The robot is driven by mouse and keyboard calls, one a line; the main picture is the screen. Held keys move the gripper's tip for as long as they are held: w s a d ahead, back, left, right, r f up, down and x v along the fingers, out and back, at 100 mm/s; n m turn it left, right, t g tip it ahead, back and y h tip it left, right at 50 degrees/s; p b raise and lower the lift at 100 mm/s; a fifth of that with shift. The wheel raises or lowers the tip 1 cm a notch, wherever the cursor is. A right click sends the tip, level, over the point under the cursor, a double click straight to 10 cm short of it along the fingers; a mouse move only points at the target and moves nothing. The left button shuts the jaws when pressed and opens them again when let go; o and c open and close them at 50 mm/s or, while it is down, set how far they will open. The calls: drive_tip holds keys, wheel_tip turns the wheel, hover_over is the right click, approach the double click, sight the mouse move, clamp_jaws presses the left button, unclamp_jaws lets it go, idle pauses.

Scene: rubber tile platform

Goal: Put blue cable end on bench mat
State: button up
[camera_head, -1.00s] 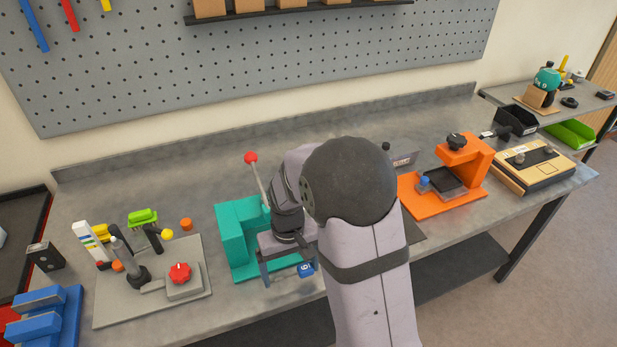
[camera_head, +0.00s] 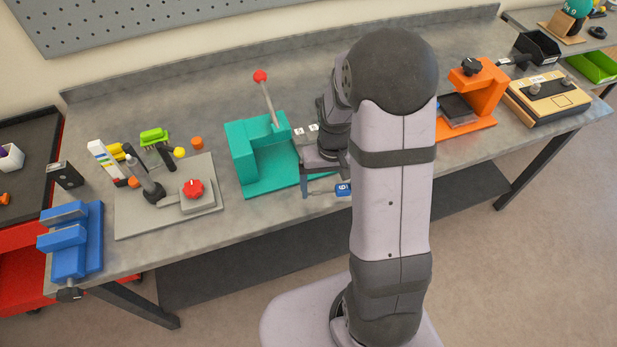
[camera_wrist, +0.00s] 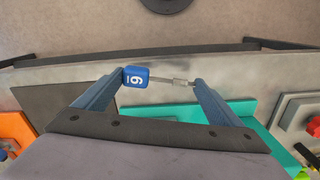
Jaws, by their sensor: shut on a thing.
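The blue cable end (camera_head: 343,189) has a blue body with a white number, and a thin metal tip. My gripper (camera_wrist: 163,79) is shut on it; in the wrist view the blue body (camera_wrist: 136,77) lies at the left finger and the metal tip reaches the right finger. In the head view my gripper (camera_head: 324,190) is at the bench's front edge, by the right front corner of the teal fixture. A flat dark square, which looks like the bench mat (camera_wrist: 62,106), lies left of my gripper in the wrist view. My arm hides that area in the head view.
The teal fixture (camera_head: 262,160) with a red-knobbed lever stands beside my gripper. An orange stand (camera_head: 480,92) is right of my arm. A grey plate with a red knob (camera_head: 192,189) and a blue vise (camera_head: 70,240) are left. The bench's front edge is close.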

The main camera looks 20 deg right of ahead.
drive_tip(key=d, duration=0.2)
drive_tip(key=d+m+p, duration=0.1)
drive_tip(key=d, duration=0.1)
drive_tip(key=d+m+p, duration=0.1)
drive_tip(key=d, duration=0.1)
drive_tip(key=shift+s+d, duration=0.2)
drive_tip(key=shift+s, duration=0.1)
drive_tip(key=shift+m, duration=0.5)
drive_tip(key=d, duration=0.3)
drive_tip(key=w+d+p, duration=0.1)
drive_tip(key=d, duration=0.2)
drive_tip(key=w+d, duration=0.1)
drive_tip(key=d, duration=0.2)
drive_tip(key=shift+p, duration=0.3)
drive_tip(key=w+d+n, duration=0.2)
drive_tip(key=d, duration=0.1)
drive_tip(key=shift+w+r, duration=0.2)
drive_tip(key=shift+r, duration=0.15)
drive_tip(key=shift+w+d+r+n, duration=0.25)
drive_tip(key=shift+w+r+n, duration=0.25)
drive_tip(key=shift+n, duration=1.55)
drive_tip(key=shift+w+d+r+n, duration=0.25)
drive_tip(key=shift+w+r+n, duration=0.25)
drive_tip(key=shift+n, duration=1.6)
drive_tip(key=shift+w+d+r+n, duration=0.25)
drive_tip(key=shift+w+r+n, duration=0.25)
drive_tip(key=shift+n, duration=1.55)
drive_tip(key=shift+s, duration=0.1)
drive_tip(key=shift+f+b, duration=2.15)
drive_tip(key=shift+f, duration=0.9)
